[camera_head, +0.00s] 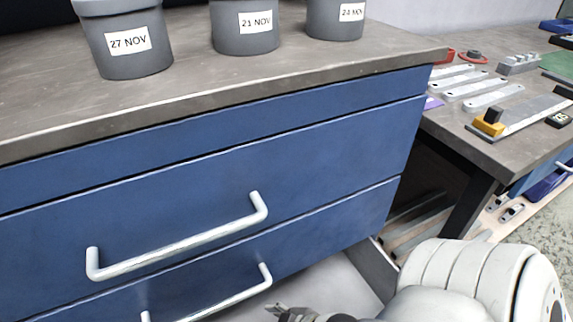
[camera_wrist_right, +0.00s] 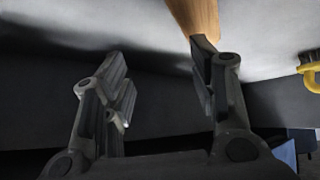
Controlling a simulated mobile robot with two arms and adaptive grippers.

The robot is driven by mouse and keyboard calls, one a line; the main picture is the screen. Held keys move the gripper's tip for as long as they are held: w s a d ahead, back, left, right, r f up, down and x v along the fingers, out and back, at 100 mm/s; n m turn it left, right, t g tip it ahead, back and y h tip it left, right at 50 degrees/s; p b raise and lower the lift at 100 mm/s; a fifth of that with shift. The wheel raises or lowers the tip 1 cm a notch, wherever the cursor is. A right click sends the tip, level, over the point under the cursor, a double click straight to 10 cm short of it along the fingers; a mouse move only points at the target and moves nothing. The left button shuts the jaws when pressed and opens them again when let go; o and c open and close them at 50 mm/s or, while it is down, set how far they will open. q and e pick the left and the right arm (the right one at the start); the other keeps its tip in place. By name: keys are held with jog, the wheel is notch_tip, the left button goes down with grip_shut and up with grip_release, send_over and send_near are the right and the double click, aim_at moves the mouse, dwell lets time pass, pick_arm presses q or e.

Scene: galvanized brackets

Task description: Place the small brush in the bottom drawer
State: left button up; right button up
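The blue cabinet has two closed drawers showing, an upper one (camera_head: 200,195) and a lower one (camera_head: 330,235), each with a white bar handle. Below them a pulled-out bottom drawer shows its light grey floor (camera_head: 335,283) and a dark side wall (camera_head: 372,268). My right gripper (camera_head: 283,312) is low over this drawer, partly cut off by the bottom edge. In the wrist view its fingers (camera_wrist_right: 165,85) are apart with nothing between them. A wooden handle (camera_wrist_right: 195,18), perhaps the small brush's, lies behind the right fingertip; its head is hidden. My left gripper is out of view.
Grey pots with date labels (camera_head: 130,42) stand on the cabinet top. A bench on the right holds metal brackets (camera_head: 468,85) and a yellow-and-black tool (camera_head: 490,122). A yellow-and-black thing (camera_wrist_right: 311,68) shows at the wrist view's right edge.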

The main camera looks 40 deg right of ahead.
jog(key=s+r+m+g+h, duration=0.2)
jog(key=s+r+m+g, duration=0.1)
jog(key=r, duration=0.3)
jog(key=shift+s+d+r+m+g, duration=0.15)
jog(key=shift+s+d+m+g, duration=0.15)
jog(key=shift+s+g, duration=0.4)
jog(key=shift+w, duration=0.15)
